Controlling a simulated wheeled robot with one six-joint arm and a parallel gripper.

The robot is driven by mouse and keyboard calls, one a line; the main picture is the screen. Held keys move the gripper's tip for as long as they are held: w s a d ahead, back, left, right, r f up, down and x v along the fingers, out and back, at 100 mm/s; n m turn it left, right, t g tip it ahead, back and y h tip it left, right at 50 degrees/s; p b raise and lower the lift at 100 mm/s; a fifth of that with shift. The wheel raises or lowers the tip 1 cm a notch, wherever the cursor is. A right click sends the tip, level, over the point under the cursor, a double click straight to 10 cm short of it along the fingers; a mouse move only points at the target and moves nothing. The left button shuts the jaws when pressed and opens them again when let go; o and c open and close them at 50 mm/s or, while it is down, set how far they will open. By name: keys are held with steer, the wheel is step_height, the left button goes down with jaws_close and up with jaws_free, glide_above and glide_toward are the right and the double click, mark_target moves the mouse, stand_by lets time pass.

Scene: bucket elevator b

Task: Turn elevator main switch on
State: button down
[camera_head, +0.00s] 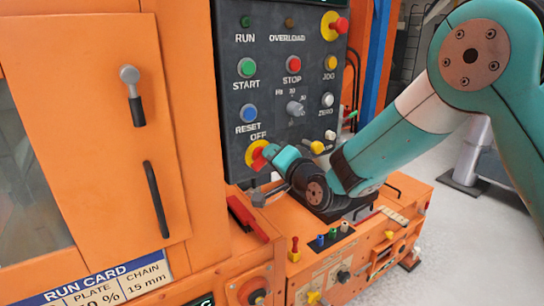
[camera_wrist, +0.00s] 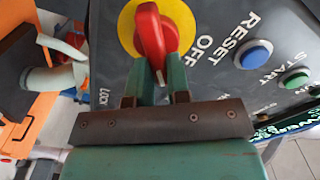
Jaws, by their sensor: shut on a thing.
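The main switch is a red rotary knob (camera_wrist: 152,30) on a yellow round plate (camera_wrist: 185,22), with OFF lettered beside it. It also shows at the lower left of the dark control panel in the head view, where its red knob (camera_head: 258,157) is partly hidden by my gripper (camera_head: 270,155). In the wrist view my gripper (camera_wrist: 160,80) has its two green fingers on either side of the lower end of the knob, shut on it. The knob's handle points down toward the gripper, slightly tilted. Lettering reading LOCK is at the lower left of the plate.
A blue RESET button (camera_head: 250,113) and green START button (camera_head: 247,67) sit above the switch. A red emergency button (camera_head: 338,25) is at the panel's top right. An orange ledge (camera_head: 290,222) with small controls lies below my arm. An orange door (camera_head: 95,120) stands left.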

steer(key=shift+d+f+m+p, duration=0.1)
steer(key=shift+f+m+p, duration=0.15)
steer(key=shift+m, duration=0.9)
steer(key=shift+f+m+p, duration=0.15)
steer(key=shift+m+p, duration=0.2)
steer(key=shift+m, duration=0.75)
steer(key=shift+d+f+m+p, duration=0.1)
steer(key=shift+f+m+p, duration=0.15)
steer(key=shift+m, duration=0.9)
steer(key=c, duration=1.1)
jaws_free()
steer(key=shift+r, duration=0.1)
steer(key=b+v, duration=1)
steer(key=v, duration=0.7)
steer(key=shift+s+d, duration=0.15)
